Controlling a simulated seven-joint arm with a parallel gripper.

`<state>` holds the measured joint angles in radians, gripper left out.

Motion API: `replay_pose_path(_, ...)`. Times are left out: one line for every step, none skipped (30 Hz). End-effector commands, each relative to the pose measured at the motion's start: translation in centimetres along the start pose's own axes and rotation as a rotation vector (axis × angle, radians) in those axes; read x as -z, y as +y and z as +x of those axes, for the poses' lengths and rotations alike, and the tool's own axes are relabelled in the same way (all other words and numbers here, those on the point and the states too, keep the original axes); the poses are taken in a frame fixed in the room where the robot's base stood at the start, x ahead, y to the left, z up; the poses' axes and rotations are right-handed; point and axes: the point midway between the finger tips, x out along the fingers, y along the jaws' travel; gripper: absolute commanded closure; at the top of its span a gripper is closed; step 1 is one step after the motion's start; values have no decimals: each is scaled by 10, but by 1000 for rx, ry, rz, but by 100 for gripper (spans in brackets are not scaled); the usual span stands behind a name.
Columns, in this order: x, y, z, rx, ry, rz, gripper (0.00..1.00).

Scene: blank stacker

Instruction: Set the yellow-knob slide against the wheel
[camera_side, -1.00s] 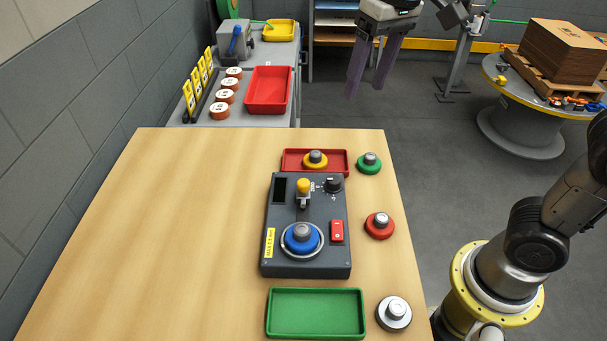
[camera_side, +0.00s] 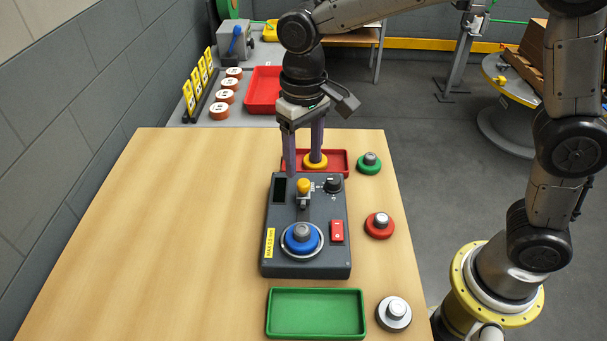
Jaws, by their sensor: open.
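The yellow-knob slide (camera_side: 304,187) stands on the top of a dark grey machine box (camera_side: 280,255). The box also carries a round plate with a blue disc (camera_side: 302,241) with a grey knob, just in front of the slide. I cannot tell for sure which part is the wheel; a black dial (camera_side: 332,184) is right of the slide. My gripper (camera_side: 303,168) is open and points down over the back of the box. Its right finger covers part of the yellow disc (camera_side: 321,163) in the red tray; whether it touches is unclear.
The red tray (camera_side: 342,158) is behind the box, an empty green tray (camera_side: 316,315) in front. Green (camera_side: 369,166), red (camera_side: 379,228) and silver (camera_side: 393,314) knobbed discs stand to the right. A red switch (camera_side: 337,231) is on the box. The table's left side is clear.

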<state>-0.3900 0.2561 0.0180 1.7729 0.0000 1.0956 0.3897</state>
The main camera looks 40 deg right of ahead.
Motion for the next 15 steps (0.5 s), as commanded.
replay_pose_path(-1, 0, 10, -2, -5, 0, 38)
replay_pose_path(0, 0, 15, -1, -3, 0, 38)
replay_pose_path(-1, 0, 22, -2, -4, 0, 38)
replay_pose_path(-1, 0, 27, -1, -4, 0, 38)
replay_pose_path(-1, 0, 31, -1, -3, 0, 38)
replay_pose_path(0, 0, 36, -1, -2, 0, 38)
replay_pose_path(0, 0, 39, -1, -2, 0, 38)
replay_pose_path(0, 0, 42, -1, -1, 0, 38)
replay_pose_path(0, 0, 45, -1, -1, 0, 38)
replay_pose_path(0, 0, 47, 0, -1, 0, 38)
replay_pose_path(0, 0, 49, 0, 0, 0, 38)
replay_pose_path(0, 0, 50, 0, 1, 0, 38)
replay_pose_path(0, 0, 51, 0, 1, 0, 38)
replay_pose_path(0, 0, 52, 0, 1, 0, 38)
replay_pose_path(0, 0, 53, 0, 1, 0, 38)
